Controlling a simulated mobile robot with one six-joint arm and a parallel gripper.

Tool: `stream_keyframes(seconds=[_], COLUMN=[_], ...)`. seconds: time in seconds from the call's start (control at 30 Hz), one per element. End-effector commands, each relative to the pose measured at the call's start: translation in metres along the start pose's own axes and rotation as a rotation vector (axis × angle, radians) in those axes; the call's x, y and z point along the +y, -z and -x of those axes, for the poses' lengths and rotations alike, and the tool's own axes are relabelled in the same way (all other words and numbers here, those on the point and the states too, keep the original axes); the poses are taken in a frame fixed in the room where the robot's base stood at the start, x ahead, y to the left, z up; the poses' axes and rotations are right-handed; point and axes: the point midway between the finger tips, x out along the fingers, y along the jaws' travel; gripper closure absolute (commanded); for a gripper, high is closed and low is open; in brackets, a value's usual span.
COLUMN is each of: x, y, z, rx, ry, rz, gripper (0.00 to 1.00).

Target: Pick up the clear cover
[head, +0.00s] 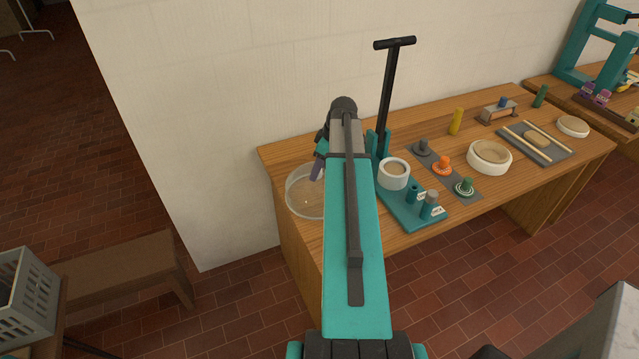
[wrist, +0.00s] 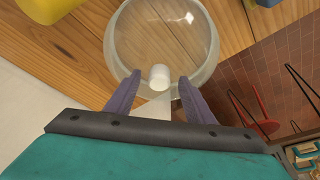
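The clear cover (head: 300,197) is a transparent round dome at the left end of the wooden workbench in the head view, partly hidden behind my arm. In the wrist view the clear cover (wrist: 125,38) fills the top middle, and its white cylindrical knob (wrist: 159,77) shows. My gripper (wrist: 160,77) is open, with its two purple-grey fingertips on either side of the knob and a visible gap on each side. In the head view my gripper (head: 318,170) is over the cover, mostly hidden by the arm.
The workbench (head: 285,157) stands against a pale wall. Right of the cover are a teal base with a tall black T-handle (head: 388,85), a white cup (head: 394,175), grey mats with small tools, and a round white dish (head: 489,157).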

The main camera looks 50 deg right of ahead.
Motion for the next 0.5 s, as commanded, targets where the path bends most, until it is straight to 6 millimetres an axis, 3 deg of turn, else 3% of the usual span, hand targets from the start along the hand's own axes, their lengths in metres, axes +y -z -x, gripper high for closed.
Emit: stream_keyframes(seconds=[0.03,0.27,0.5], x=[0.0001,0.0001,0.0001], y=[-0.0001,-0.0002,-0.0001], z=[0.0001,0.0001,0.0003], rx=[0.0,0.0,0.0], ry=[0.0,0.0,0.0], rz=[0.0,0.0,0.0], gripper=[0.59,0.98,1.0])
